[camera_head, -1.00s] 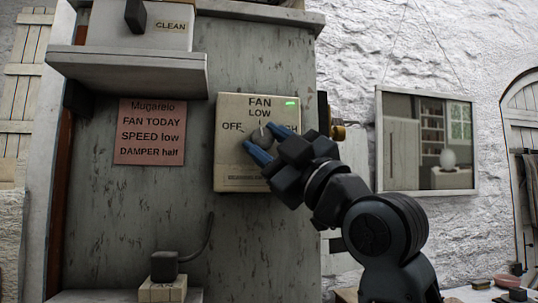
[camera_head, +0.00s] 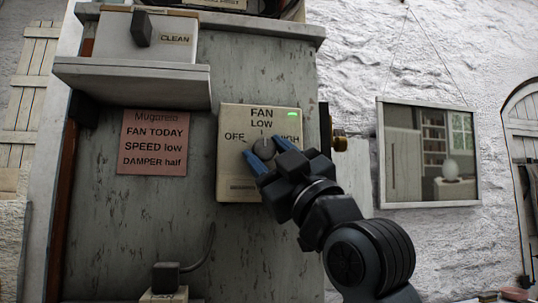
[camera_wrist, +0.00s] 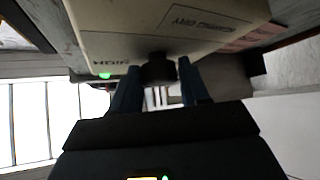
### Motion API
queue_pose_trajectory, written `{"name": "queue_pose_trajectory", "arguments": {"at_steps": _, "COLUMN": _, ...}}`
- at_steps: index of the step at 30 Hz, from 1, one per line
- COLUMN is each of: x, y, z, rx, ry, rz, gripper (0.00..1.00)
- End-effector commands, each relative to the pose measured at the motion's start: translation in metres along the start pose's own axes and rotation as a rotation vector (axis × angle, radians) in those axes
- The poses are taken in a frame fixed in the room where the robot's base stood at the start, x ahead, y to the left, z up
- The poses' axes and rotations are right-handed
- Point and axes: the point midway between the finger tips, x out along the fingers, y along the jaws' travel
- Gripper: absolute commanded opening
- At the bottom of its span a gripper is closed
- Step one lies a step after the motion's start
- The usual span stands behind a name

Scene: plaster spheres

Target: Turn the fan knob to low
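The fan control box (camera_head: 235,170) is a cream panel on the grey cabinet, marked OFF at left, LOW at top and HIGH at right. I cannot make out a pointer on the knob. A green light (camera_head: 292,114) is lit at the box's top right.
A pink note (camera_head: 152,142) at left reads FAN TODAY, SPEED low, DAMPER half. A shelf (camera_head: 132,82) with a box marked CLEAN (camera_head: 155,40) juts out above it. A small dark block with a cable (camera_head: 165,274) is below. A framed mirror (camera_head: 428,152) hangs at right.

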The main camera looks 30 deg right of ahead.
Motion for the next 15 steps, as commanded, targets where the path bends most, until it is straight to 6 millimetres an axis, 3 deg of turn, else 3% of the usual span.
{"name": "queue_pose_trajectory", "arguments": {"at_steps": 6, "x": 0.0, "y": 0.0004, "z": -0.0007, "rx": 0.0, "ry": 0.002, "rz": 0.001, "gripper": 0.65}}
{"name": "queue_pose_trajectory", "arguments": {"at_steps": 15, "x": -0.0048, "y": 0.0003, "z": -0.0002, "rx": -0.001, "ry": 0.002, "rz": 0.001, "gripper": 0.65}}
